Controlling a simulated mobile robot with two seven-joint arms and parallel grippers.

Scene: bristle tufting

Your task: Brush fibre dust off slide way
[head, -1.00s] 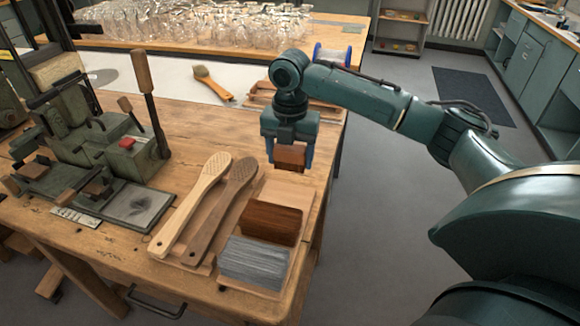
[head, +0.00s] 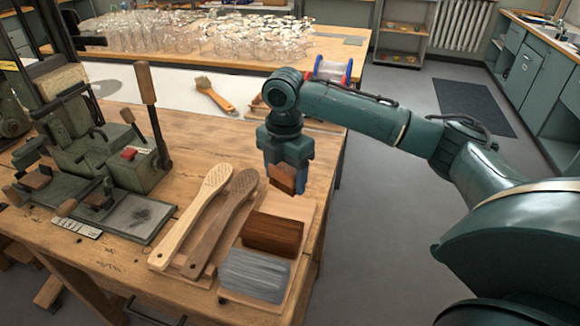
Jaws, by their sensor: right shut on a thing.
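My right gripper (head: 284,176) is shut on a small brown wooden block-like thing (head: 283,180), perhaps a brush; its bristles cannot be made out. It is held above the back end of the fibre tray, right of the brush handles. The slide way looks to be the flat grey metal plate (head: 112,219) at the front of the green machine (head: 85,140). A dark patch of dust (head: 139,213) lies on the plate. The gripper is well to the right of the plate, apart from it. My left gripper is not in view.
Two perforated wooden brush bodies (head: 195,215) lie between machine and tray. The wooden tray (head: 302,208) holds brown fibres (head: 272,232) and grey fibres (head: 254,275). A lever (head: 148,95) stands up from the machine.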

